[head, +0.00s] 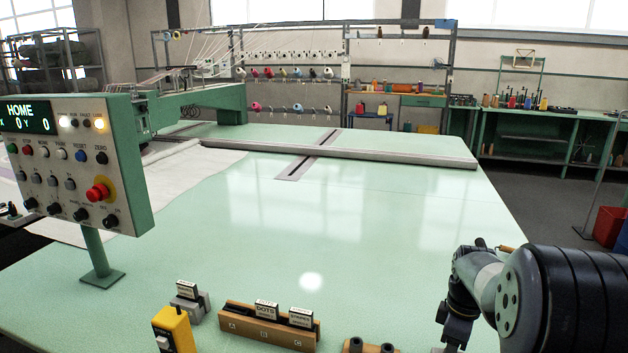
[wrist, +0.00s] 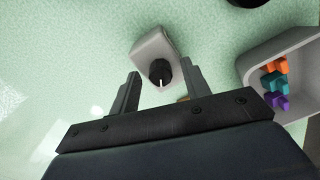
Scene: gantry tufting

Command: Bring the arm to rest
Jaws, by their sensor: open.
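My arm (head: 500,285) is at the lower right of the head view, folded over the right edge of the pale green table (head: 400,220). My gripper (wrist: 158,79) shows in the wrist view with its two fingers apart and nothing clamped between them. A light grey block (wrist: 152,47) with a black knob (wrist: 160,73) marked by a white line appears between and just beyond the fingertips. I cannot tell how far below the fingers it is. The fingers do not show clearly in the head view.
A grey tray (wrist: 252,66) with orange, teal and purple pieces is right of my gripper. A wooden card rack (head: 245,322), a yellow switch box (head: 173,330) and a control panel (head: 75,165) reading HOME line the table's near and left sides. The table's middle is clear.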

